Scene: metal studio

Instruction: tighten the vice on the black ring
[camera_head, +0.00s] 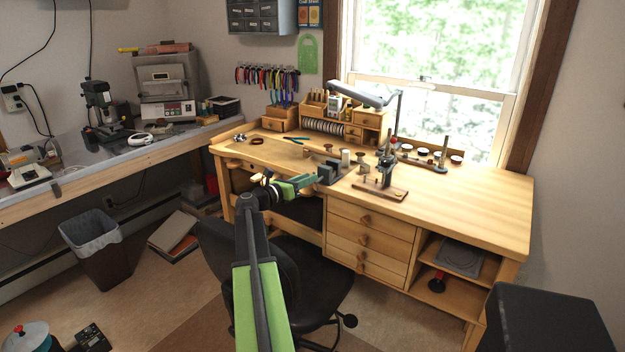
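A small dark grey vice (330,172) sits near the front edge of the wooden workbench (470,207), left of its middle. I cannot make out the black ring at this size; the vice's jaws are too small to read. My green arm reaches forward over the chair. My gripper (312,180) is at the bench's front edge, just left of the vice and close to it. I cannot tell whether it touches the vice. Its fingers are seen too small and edge-on to show any gap or anything between them.
A dark tool on a wooden base (381,192) stands right of the vice. Pliers (295,139) lie farther back. A black chair (310,280) is under my arm. The bench's right side is clear.

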